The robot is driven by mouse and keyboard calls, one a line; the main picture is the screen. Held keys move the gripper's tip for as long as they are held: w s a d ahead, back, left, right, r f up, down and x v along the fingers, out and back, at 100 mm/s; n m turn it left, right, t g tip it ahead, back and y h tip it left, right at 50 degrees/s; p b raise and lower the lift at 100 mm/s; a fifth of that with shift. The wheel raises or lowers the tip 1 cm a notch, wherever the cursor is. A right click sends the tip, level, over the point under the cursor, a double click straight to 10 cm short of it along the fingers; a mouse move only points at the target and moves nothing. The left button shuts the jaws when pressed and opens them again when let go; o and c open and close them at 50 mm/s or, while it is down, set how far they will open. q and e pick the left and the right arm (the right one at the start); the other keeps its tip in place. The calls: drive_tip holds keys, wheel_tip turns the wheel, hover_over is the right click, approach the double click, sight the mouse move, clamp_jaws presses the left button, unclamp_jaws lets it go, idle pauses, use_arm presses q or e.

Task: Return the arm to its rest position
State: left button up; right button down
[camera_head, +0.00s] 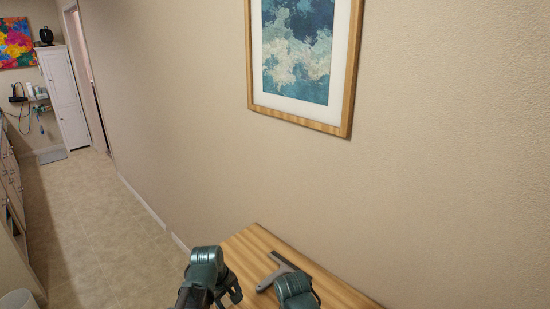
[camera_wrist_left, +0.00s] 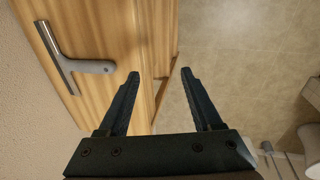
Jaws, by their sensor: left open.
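My left gripper (camera_wrist_left: 160,73) is open in the left wrist view, with nothing between its fingers. It points down past the edge of the wooden table (camera_wrist_left: 110,30), and the floor shows on its right side. In the head view my left arm is at the bottom centre, by the table's left edge, with dark gripper parts (camera_head: 232,291) partly showing. Part of my right arm shows to its right, over the table; its fingers cannot be seen.
A grey T-shaped tool like a squeegee (camera_head: 276,270) lies on the table and also shows in the left wrist view (camera_wrist_left: 92,66). A wall with a framed picture (camera_head: 300,50) stands behind. Tiled floor (camera_head: 95,215) is open at left, with a white cabinet (camera_head: 66,100) far off.

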use_arm(q)
drive_tip(key=s+a+m+g+y, duration=0.15)
drive_tip(key=s+a+m, duration=0.25)
drive_tip(key=s+m, duration=0.45)
drive_tip(key=s+d+m+y, duration=0.1)
drive_tip(key=s+d+m, duration=0.3)
drive_tip(key=d, duration=0.6)
drive_tip(key=shift+s+d+f+m+g, duration=0.2)
drive_tip(key=shift+d+f+m+g, duration=0.05)
drive_tip(key=shift+d+m+g, duration=0.2)
use_arm(e)
drive_tip(key=c, duration=1.1)
unclamp_jaws()
use_arm(q)
drive_tip(key=shift+y, duration=0.25)
drive_tip(key=shift+c, duration=1.1)
use_arm(e)
drive_tip(key=shift+o, duration=1.4)
use_arm(q)
drive_tip(key=shift+d, duration=0.1)
drive_tip(key=shift+c, duration=0.2)
use_arm(e)
drive_tip(key=shift+d, duration=0.15)
